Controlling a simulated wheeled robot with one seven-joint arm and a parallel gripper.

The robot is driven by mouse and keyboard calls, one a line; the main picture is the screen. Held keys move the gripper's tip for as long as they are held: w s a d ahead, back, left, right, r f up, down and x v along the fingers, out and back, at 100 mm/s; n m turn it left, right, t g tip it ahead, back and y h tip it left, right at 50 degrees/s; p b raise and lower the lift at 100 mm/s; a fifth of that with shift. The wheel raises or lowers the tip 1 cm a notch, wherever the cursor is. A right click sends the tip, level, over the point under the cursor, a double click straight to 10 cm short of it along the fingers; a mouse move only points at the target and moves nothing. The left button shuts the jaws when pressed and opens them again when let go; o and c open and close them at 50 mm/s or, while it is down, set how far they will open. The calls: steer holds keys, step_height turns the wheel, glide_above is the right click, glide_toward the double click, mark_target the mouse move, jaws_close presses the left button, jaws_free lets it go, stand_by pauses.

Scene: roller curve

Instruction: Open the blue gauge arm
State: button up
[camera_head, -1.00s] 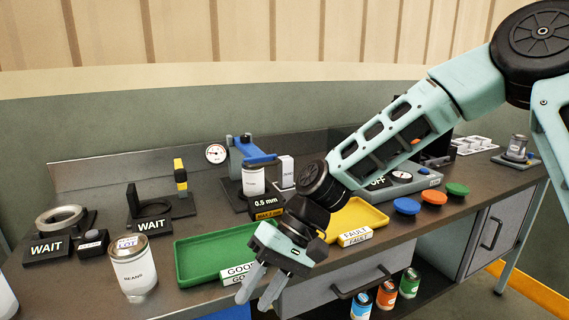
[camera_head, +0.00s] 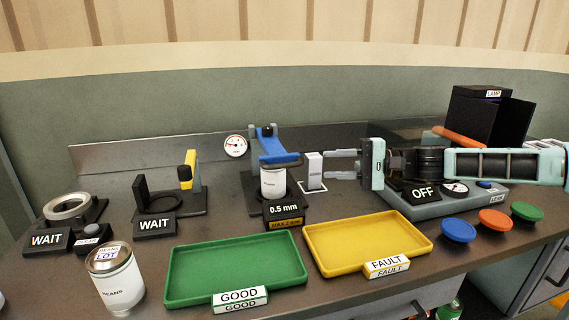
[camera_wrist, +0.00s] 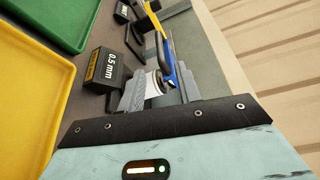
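The blue gauge arm (camera_head: 272,146) sits on a dark gauge stand, lying down over the top of a bean can (camera_head: 272,182). The stand's front display (camera_head: 283,211) reads 0.5 mm. My gripper (camera_head: 328,164) is to the right of the stand, pointing left toward it, with its two fingers apart and nothing between them in the head view. In the wrist view, the blue gauge arm (camera_wrist: 167,58) and the can (camera_wrist: 153,83) show beyond and between the fingers (camera_wrist: 160,88). I see no contact with the arm.
A small pale block (camera_head: 314,168) stands between the gauge and my gripper. A green GOOD tray (camera_head: 180,283) and a yellow FAULT tray (camera_head: 345,267) lie in front. A tester marked OFF (camera_head: 422,193) is under my arm. WAIT stations and another can (camera_head: 119,285) are left.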

mark_target(290, 165)
steer(key=a, duration=0.4)
steer(key=a+p, duration=0.1)
steer(key=a, duration=0.3)
steer(key=w+a+f+p, duration=0.1)
steer(key=a, duration=0.3)
steer(key=shift+w+a, duration=0.1)
steer(key=shift+a, duration=0.05)
jaws_close()
